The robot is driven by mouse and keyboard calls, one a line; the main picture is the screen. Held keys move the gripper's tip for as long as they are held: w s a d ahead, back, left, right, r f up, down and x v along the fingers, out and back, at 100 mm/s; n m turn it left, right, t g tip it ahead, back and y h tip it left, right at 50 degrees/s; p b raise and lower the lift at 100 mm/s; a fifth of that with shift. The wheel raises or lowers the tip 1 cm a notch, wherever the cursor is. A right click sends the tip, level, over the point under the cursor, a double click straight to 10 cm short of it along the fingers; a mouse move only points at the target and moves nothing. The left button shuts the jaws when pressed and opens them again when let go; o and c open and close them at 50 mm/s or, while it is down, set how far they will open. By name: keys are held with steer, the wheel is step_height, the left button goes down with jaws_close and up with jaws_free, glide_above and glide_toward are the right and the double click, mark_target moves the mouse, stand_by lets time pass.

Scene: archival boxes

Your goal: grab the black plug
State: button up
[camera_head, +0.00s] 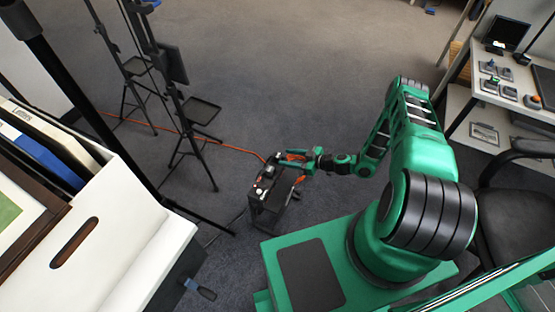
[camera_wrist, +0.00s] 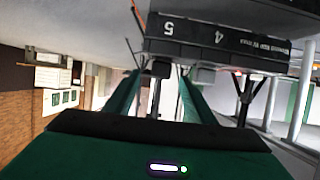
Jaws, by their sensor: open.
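My gripper (camera_head: 285,163) is at the end of the outstretched arm, over a small dark stand with a box-like top (camera_head: 266,192) on the floor. In the wrist view its two green fingers (camera_wrist: 160,78) are apart, one on each side. A small black piece (camera_wrist: 162,69), which looks like the black plug, shows between the fingers, just below a black strip (camera_wrist: 215,42) marked with numbers. I cannot tell whether the fingers touch it. In the head view the plug cannot be made out apart from the stand and gripper.
An orange cable (camera_head: 233,149) runs across the carpet to the stand. Black tripod stands (camera_head: 200,110) are to the left. A white box of folders (camera_head: 90,235) fills the lower left. A desk (camera_head: 510,100) and black chair (camera_head: 520,200) are at right. Carpet beyond the arm is clear.

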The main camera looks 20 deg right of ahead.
steer(key=x, duration=0.9)
steer(key=shift+w+a, duration=0.3)
steer(key=c, duration=1.2)
